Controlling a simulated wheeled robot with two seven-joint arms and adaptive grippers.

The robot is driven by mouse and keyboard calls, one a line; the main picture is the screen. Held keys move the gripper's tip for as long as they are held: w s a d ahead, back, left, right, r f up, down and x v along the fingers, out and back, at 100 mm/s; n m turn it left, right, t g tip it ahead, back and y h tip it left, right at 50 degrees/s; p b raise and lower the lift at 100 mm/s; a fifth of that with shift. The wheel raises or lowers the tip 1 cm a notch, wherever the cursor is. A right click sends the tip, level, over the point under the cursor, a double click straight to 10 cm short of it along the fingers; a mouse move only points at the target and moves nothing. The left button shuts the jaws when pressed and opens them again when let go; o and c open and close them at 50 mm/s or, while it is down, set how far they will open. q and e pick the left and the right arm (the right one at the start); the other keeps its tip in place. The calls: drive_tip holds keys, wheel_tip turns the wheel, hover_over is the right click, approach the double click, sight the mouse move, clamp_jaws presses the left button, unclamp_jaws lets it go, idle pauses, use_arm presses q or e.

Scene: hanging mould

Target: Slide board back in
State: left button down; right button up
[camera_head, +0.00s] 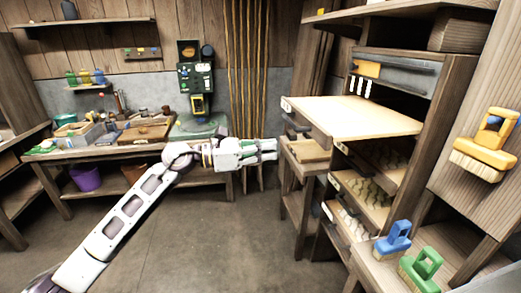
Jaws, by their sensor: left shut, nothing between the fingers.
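A pale flat board (350,115) sticks out toward the left from the wooden shelf rack (432,110) at the right. A small dark handle shows below its left edge. My left gripper (272,149) is shut and empty. It points right, left of the board's outer edge and lower in the picture, close to a small wooden ledge under the board. I see no contact with the board. My right gripper is not in view.
Lower trays (365,200) with patterned contents also fill the rack. Blue (394,240), green (422,268) and yellow (485,145) handled brushes are at the right. A cluttered workbench (110,145) stands at the back left. The floor (220,240) in front is clear.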

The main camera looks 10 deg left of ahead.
use_arm(q)
drive_tip(key=p+x, duration=0.1)
drive_tip(key=x, duration=0.9)
drive_tip(key=shift+d, duration=0.25)
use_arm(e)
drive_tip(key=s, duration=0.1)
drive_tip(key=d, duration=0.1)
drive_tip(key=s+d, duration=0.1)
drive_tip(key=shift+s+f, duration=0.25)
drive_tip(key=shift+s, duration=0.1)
use_arm(q)
drive_tip(key=shift+w, duration=0.1)
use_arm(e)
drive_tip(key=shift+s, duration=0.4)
